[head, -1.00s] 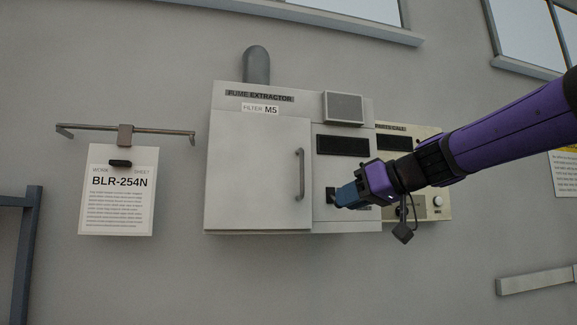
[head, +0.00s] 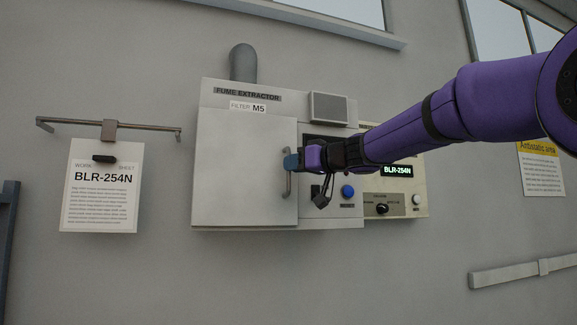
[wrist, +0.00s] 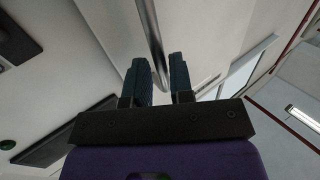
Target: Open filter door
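The filter door (head: 243,165) is a pale grey panel on the left of the fume extractor (head: 330,211), labelled FILTER M5. It looks closed, flush with the cabinet. My gripper (head: 293,162) is at the handle, reaching in from the right. In the wrist view, the two dark fingers of my gripper (wrist: 160,80) stand apart with the metal handle (wrist: 152,35) running between them. A gap shows between the fingers, and they do not look clamped on the bar.
Right of the door are a blue button (head: 347,191) and a panel with a lit BLR-254N display (head: 397,170) and a knob (head: 382,209). A work sheet (head: 100,190) hangs from a wall rail (head: 70,123) at left. Wall between sheet and cabinet is clear.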

